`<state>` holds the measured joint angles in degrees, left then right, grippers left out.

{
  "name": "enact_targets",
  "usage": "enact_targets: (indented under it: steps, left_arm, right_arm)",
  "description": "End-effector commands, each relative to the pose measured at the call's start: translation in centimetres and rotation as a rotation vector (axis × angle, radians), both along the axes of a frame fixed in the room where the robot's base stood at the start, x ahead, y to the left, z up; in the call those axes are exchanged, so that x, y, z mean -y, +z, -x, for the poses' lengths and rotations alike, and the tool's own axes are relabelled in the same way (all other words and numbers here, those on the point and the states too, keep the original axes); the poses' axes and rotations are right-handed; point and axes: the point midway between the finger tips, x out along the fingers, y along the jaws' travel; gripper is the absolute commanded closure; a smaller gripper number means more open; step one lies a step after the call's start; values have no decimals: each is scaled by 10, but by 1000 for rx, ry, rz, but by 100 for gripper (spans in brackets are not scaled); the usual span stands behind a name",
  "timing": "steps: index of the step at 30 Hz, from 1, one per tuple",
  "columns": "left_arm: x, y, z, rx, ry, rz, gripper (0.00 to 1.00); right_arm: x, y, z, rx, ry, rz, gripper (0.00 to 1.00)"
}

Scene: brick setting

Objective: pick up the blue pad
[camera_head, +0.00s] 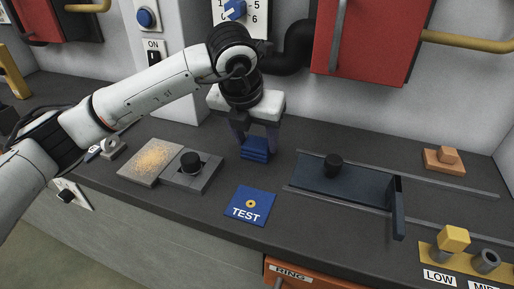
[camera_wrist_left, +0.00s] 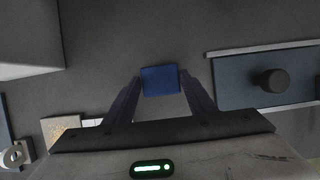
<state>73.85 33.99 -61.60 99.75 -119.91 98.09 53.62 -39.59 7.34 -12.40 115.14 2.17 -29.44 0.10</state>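The blue pad (camera_head: 255,152) is a small dark-blue block on the grey counter, behind the blue TEST card. In the left wrist view the pad (camera_wrist_left: 160,80) lies ahead, in line with the gap between my fingertips. My left gripper (camera_head: 255,140) points down over the pad with its fingers apart, one towards each side. In the left wrist view the fingers of my left gripper (camera_wrist_left: 160,84) are spread, with narrow gaps beside the pad. I cannot tell whether the fingertips reach down beside it. My right gripper is in neither view.
A blue TEST card (camera_head: 249,205) lies in front. A dark sliding tray (camera_head: 365,183) with a black knob (camera_head: 333,165) is to the right. A grey block with a black knob (camera_head: 190,164) and a speckled plate (camera_head: 152,160) are left. A red cabinet (camera_head: 368,40) hangs behind.

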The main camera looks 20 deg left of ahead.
Motion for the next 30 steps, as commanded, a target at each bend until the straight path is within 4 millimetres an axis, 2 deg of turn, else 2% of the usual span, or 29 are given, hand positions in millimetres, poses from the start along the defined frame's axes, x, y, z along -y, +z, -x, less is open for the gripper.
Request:
enact_targets:
  steps: [10, 14, 21, 25, 30]
  left_arm:
    - [0, 6, -1, 3, 0, 1, 72]
    - [1, 27, -1, 6, 0, 1, 72]
    - [1, 75, -1, 5, 1, 1, 72]
    - [0, 92, -1, 3, 0, 1, 72]
    - [0, 101, 0, 0, 0, 0, 72]
  right_arm:
    - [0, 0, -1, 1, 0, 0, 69]
    - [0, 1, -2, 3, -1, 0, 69]
    - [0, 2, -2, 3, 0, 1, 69]
    - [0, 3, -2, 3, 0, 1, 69]
    - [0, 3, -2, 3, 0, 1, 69]
